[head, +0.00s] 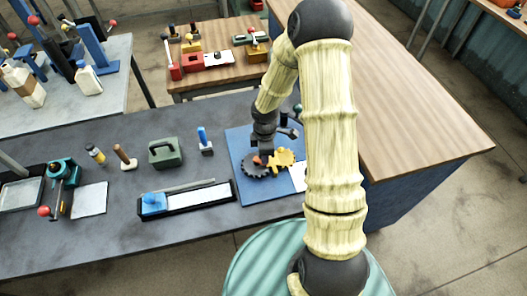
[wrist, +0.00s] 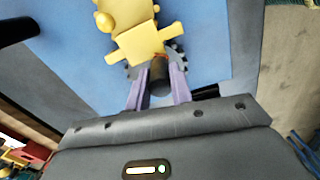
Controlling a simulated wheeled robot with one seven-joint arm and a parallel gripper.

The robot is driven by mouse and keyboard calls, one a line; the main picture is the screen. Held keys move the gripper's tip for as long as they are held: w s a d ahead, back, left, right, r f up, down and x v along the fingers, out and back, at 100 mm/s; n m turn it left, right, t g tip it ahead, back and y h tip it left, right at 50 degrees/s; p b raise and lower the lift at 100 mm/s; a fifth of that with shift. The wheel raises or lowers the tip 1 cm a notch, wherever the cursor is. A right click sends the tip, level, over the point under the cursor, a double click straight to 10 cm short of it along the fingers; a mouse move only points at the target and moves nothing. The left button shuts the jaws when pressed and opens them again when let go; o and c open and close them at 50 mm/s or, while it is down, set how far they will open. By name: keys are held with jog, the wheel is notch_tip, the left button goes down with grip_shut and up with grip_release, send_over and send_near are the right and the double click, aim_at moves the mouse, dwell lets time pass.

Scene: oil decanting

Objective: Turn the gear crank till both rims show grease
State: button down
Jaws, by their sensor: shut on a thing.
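A dark toothed gear (head: 252,171) lies on a blue board (head: 236,140), with a yellow gear (head: 285,158) meshed beside it on the right. My gripper (head: 265,151) reaches down over the dark gear. In the wrist view my gripper's two fingers (wrist: 157,80) are closed on either side of a dark upright crank handle (wrist: 158,76). The yellow gear (wrist: 140,42) fills the space beyond it, and part of the dark gear's rim (wrist: 178,52) shows behind the fingers. A small orange-red patch shows near the handle. I cannot tell whether either rim carries grease.
A white sheet (head: 298,176) lies at the board's right, partly behind my arm. To the left are a black tray with a blue block (head: 154,203), a green box (head: 166,152) and a blue-handled tool (head: 204,139). Bare dark bench lies between them.

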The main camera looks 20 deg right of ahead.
jog(key=n+p, duration=0.2)
jog(key=n, duration=0.1)
jog(key=w+n, duration=0.1)
jog(key=shift+w+d+r+n+p, duration=0.1)
jog(key=shift+d+r+n+p, duration=0.1)
jog(key=shift+d+n+p, duration=0.15)
jog(key=shift+w+f+n+p, duration=0.15)
jog(key=shift+w+n+p, duration=0.2)
jog(key=shift+n+p, duration=0.6)
jog(key=shift+n, duration=0.3)
jog(key=c, duration=1.2)
grip_release()
jog(key=shift+c, duration=0.2)
notch_tip(320, 180, up, 17)
jog(key=b, duration=0.1)
jog(key=shift+r, duration=0.2)
jog(key=shift+a, duration=0.1)
